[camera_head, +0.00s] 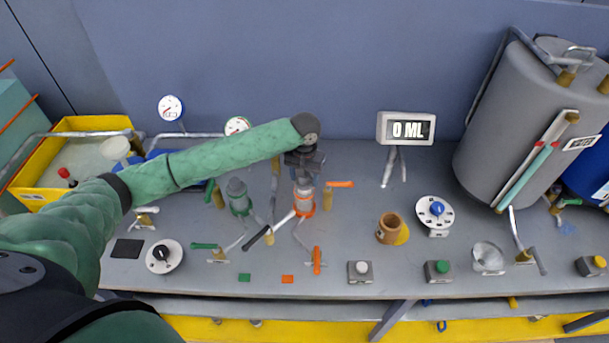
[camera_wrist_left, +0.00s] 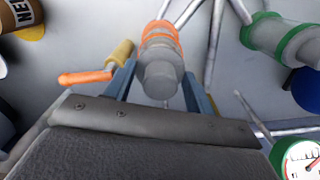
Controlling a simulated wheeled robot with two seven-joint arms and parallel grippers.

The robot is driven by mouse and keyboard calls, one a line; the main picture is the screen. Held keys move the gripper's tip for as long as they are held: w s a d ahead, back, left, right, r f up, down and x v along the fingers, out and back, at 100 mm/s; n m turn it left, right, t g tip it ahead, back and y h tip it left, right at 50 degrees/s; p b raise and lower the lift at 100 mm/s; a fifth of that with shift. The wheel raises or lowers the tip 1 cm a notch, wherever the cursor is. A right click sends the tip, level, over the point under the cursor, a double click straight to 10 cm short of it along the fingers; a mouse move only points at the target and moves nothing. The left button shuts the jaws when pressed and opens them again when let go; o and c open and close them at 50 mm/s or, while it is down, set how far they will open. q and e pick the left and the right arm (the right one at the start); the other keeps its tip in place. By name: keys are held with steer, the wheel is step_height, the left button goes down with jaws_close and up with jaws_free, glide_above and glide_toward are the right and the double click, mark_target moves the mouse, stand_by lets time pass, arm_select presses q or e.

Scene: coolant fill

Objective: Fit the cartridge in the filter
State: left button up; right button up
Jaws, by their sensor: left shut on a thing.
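In the left wrist view the filter's orange bands (camera_wrist_left: 160,38) lie just beyond the fingers. I cannot tell whether the top is seated or raised. A tan, hollow cylinder (camera_head: 390,229), seemingly the cartridge, stands on a yellow disc (camera_head: 403,236) to the right. Its label, partly cut off, shows in the left wrist view (camera_wrist_left: 20,14). My right gripper is not in view.
A similar green filter (camera_head: 239,198) stands close left. An orange-handled valve (camera_head: 328,194) is close right, and a black-handled lever (camera_head: 258,237) in front. A display (camera_head: 406,128) reads 0 ML. A large grey tank (camera_head: 510,125) fills the back right.

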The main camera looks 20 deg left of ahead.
arm_select(q)
steer(key=shift+f, duration=0.55)
steer(key=shift+f, duration=0.8)
steer(key=shift+f, duration=0.4)
steer(key=o, duration=1.4)
steer(key=shift+o, duration=0.2)
